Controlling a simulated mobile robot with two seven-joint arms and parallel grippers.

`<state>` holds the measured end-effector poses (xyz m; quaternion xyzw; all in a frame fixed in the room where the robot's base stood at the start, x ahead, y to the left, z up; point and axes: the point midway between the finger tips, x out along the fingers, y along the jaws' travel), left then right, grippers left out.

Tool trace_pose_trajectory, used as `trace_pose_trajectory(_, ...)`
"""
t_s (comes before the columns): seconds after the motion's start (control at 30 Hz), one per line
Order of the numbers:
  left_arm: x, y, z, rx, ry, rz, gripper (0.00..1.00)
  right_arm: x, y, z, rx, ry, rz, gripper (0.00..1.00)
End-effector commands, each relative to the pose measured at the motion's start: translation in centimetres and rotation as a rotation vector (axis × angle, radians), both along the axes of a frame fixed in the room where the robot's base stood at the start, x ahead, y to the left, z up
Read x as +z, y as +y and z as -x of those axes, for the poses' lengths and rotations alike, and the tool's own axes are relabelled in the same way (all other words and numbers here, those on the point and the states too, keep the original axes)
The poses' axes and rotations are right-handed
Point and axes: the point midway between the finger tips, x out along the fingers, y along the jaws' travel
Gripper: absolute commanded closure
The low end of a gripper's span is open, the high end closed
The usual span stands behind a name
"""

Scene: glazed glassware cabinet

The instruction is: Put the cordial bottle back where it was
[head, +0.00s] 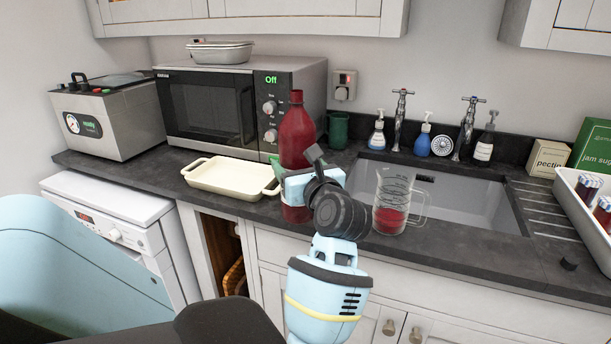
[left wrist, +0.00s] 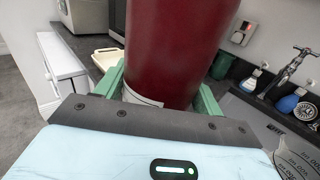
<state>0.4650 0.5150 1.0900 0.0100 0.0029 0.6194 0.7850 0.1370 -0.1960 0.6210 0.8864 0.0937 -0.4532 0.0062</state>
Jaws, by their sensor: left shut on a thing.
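The cordial bottle (head: 297,130) is tall and dark red with a red cap, and stands upright at the front of the dark worktop, between the cream dish and the glass jug. My left gripper (head: 296,178) is shut around its lower body, and the gripper and wrist hide part of it. I cannot tell whether its base touches the worktop. In the left wrist view the bottle (left wrist: 178,45) fills the space between the green fingers, with a pale label edge low on it. My right gripper is not in view.
A cream baking dish (head: 228,179) lies left of the bottle. A glass measuring jug (head: 398,205) with red liquid stands right, by the sink (head: 455,199). A microwave (head: 228,105) and a green cup (head: 338,130) are behind. A white tray (head: 570,190) with jars is far right.

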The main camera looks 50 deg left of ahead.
Motion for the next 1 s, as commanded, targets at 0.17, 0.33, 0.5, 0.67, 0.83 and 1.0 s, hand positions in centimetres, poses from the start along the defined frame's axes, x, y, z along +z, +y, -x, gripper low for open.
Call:
trace_pose_trajectory(0.17, 0.3, 0.8, -0.8, 0.0, -0.003, -0.007, 0.87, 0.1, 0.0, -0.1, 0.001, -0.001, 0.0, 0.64)
trace_pose_trajectory(0.33, 0.1, 3.1, -2.8, 0.001, -0.003, -0.008, 0.87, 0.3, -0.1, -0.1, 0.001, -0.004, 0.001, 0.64)
trace_pose_trajectory(0.5, -0.2, 5.4, -4.9, 0.001, -0.003, -0.007, 0.87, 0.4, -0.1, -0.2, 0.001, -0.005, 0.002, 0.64)
trace_pose_trajectory(0.67, -0.5, 7.5, -6.8, 0.001, -0.002, -0.008, 0.87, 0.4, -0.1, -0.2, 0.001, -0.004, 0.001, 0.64)
trace_pose_trajectory(0.83, -0.8, 9.6, -8.6, 0.002, -0.002, -0.007, 0.87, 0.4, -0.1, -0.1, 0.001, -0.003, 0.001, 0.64)
trace_pose_trajectory(1.0, -1.0, 11.1, -10.1, 0.0, -0.003, -0.007, 0.87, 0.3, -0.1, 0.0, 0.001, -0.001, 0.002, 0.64)
